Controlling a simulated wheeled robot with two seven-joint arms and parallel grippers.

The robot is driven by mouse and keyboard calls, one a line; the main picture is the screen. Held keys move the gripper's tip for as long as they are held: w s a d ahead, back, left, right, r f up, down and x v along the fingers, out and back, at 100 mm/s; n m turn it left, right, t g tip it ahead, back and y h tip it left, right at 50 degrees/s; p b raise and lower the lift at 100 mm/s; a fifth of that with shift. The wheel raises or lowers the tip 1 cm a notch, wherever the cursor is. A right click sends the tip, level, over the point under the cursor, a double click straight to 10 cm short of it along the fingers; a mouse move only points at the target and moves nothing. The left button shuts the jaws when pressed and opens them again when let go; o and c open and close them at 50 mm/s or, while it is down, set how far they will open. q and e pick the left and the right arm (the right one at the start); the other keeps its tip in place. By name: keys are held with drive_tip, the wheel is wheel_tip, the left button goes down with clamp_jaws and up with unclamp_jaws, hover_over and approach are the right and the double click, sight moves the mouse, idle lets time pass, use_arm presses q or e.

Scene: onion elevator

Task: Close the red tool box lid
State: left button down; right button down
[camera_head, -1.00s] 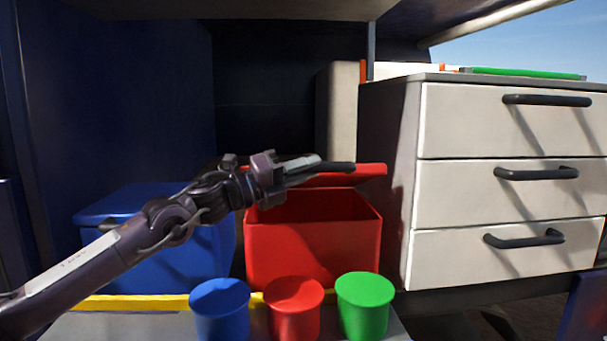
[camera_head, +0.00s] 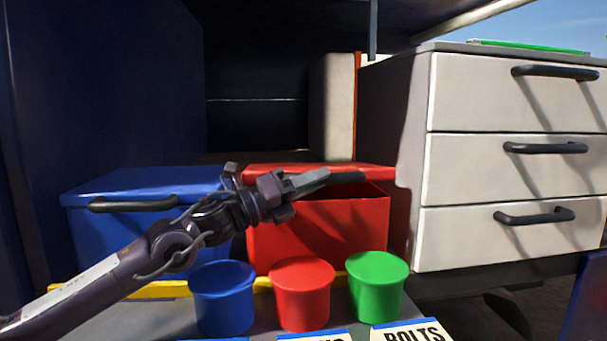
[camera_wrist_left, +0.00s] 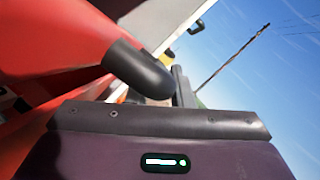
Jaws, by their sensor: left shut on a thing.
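The red tool box (camera_head: 318,238) stands behind the cups in the head view. Its red lid (camera_head: 375,172) is partly lowered, with a dark gap between it and the box's front rim. The lid's black handle (camera_head: 348,177) sticks out at the front. My left gripper (camera_head: 322,178) is shut on the handle, in front of the lid. In the left wrist view, the dark handle (camera_wrist_left: 140,70) on the red lid (camera_wrist_left: 50,40) lies against the gripper, and the finger contact is partly hidden. My right gripper is not in view.
A closed blue box (camera_head: 100,235) stands left, behind my left arm. Blue (camera_head: 222,300), red (camera_head: 302,297) and green (camera_head: 377,288) cups stand in front. A white drawer cabinet (camera_head: 510,165) stands close on the right. A yellow edge strip (camera_head: 165,289) runs before the boxes.

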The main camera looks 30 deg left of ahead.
use_arm(q)
drive_tip(key=shift+f, duration=0.35)
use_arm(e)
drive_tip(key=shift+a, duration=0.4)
use_arm(q)
drive_tip(key=c, duration=1.3)
unclamp_jaws()
drive_tip(key=shift+r, duration=0.1)
